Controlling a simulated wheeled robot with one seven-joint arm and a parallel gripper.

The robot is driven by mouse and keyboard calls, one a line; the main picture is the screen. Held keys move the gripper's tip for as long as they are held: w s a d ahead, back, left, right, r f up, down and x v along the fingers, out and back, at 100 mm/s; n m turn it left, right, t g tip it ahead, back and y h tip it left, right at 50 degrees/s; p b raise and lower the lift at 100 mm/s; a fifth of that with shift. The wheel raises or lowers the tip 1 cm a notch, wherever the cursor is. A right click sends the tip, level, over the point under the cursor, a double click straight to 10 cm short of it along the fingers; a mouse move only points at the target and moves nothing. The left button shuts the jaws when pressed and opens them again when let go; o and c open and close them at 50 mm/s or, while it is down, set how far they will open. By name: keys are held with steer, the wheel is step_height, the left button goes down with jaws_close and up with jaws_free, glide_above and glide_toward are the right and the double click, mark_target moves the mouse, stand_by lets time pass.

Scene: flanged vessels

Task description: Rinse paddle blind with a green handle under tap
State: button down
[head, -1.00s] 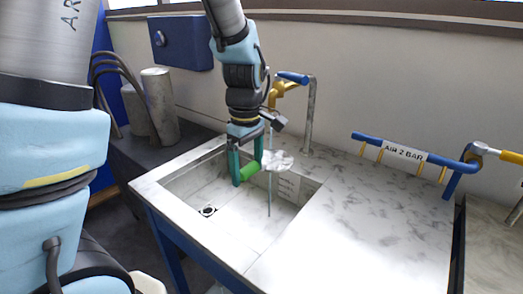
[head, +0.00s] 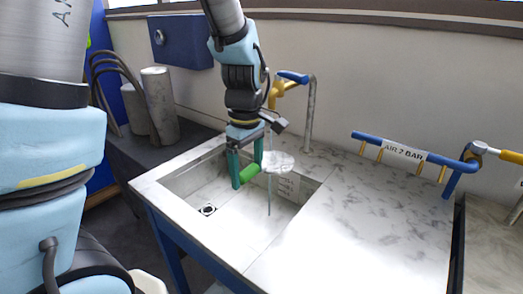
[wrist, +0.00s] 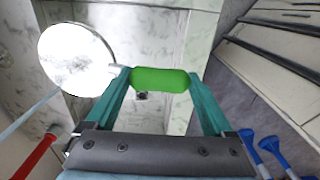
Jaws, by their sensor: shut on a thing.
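My gripper (head: 246,172) is shut on the green handle (head: 250,173) of the paddle blind, low over the sink basin (head: 215,192). The blind's pale round disc (head: 281,163) sticks out to the right of the handle, beneath the tap (head: 284,88), which is brass with a blue lever. A thin bluish stream (head: 269,196) shows above and below the disc, near its left part. In the wrist view the green handle (wrist: 160,79) lies across between the fingertips, with the shiny whitish disc (wrist: 76,60) to its left. The disc's other face is hidden.
A marbled worktop (head: 350,215) extends right of the basin and is clear. A blue air pipe (head: 415,155) labelled "AIR 2 BAR" stands at its back. A grey upright pipe (head: 311,115) rises behind the basin. Grey cylinders (head: 160,105) stand on the dark bench at left.

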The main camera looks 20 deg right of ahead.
steer(key=shift+r, duration=0.1)
stand_by(0.4)
steer(key=s+a+r+p, duration=0.2)
steer(key=s+r+p, duration=0.2)
steer(key=p, duration=0.1)
steer(key=shift+s, duration=0.4)
stand_by(0.4)
